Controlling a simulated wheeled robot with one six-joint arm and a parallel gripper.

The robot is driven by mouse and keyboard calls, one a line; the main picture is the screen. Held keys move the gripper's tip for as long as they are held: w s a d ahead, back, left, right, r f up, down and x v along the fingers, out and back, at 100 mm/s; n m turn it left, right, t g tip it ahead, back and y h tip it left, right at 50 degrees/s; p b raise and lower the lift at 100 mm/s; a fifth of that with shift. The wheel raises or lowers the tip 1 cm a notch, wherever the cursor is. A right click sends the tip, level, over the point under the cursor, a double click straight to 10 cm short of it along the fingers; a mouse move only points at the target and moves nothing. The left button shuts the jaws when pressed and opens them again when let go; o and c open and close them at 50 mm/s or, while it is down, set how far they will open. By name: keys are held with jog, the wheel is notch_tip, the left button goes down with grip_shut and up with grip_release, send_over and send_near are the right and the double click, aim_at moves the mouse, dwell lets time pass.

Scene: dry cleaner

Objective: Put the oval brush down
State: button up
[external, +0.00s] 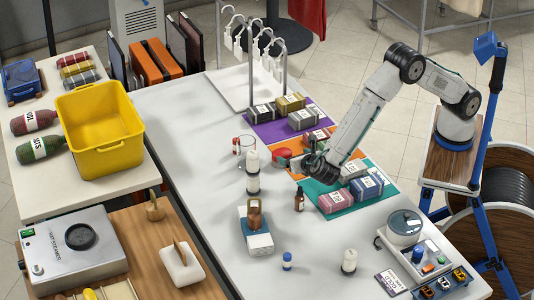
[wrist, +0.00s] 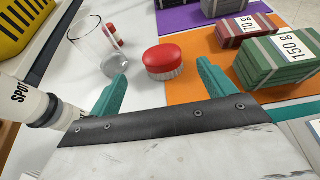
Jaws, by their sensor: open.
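The oval brush, with a red top (wrist: 165,56) and pale bristles below, stands upright, bristles down, at the left edge of the orange mat (wrist: 197,88). In the external view the brush (external: 282,155) shows just left of my gripper (external: 302,163). In the wrist view my gripper (wrist: 162,80) has its two teal fingers spread apart, with the brush between and just beyond the fingertips. Nothing is held, and a gap shows on each side of the brush. In the external view my wrist hides part of the orange mat and the fingers are hard to make out.
A clear glass (wrist: 95,45) stands left of the brush, and a white spot bottle (wrist: 38,105) is close to my left finger. Labelled bundles (wrist: 277,62) lie on the right. A brown bottle (external: 299,199) stands in front. The left of the white table (external: 200,130) is clear.

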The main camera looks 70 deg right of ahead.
jog(key=s+d+r+m+g, duration=0.35)
jog(key=d+r, duration=0.25)
jog(key=d, duration=0.3)
jog(key=s+d+r+m+g+y, duration=0.1)
jog(key=s+d+r+m+g, duration=0.1)
jog(key=d+r+m, duration=0.55)
jog(key=s+d+r+m+g, duration=0.1)
jog(key=s+d+r+g, duration=0.2)
jog(key=d, duration=0.7)
jog(key=s+d+r+m+y, duration=0.1)
jog(key=s+d+m+y, duration=0.2)
jog(key=s, duration=0.6)
jog(key=s+d+r+m+y, duration=0.1)
jog(key=s+d+m+y, duration=0.1)
jog(key=s+d+m, duration=0.3)
jog(key=s+d+r+m+y, duration=0.1)
jog(key=s+d+m+y, duration=0.2)
jog(key=s+m, duration=0.4)
jog(key=s+d, duration=0.1)
jog(key=s, duration=0.5)
jog(key=shift+d+r+y, duration=0.15)
jog(key=shift+r+y, duration=0.15)
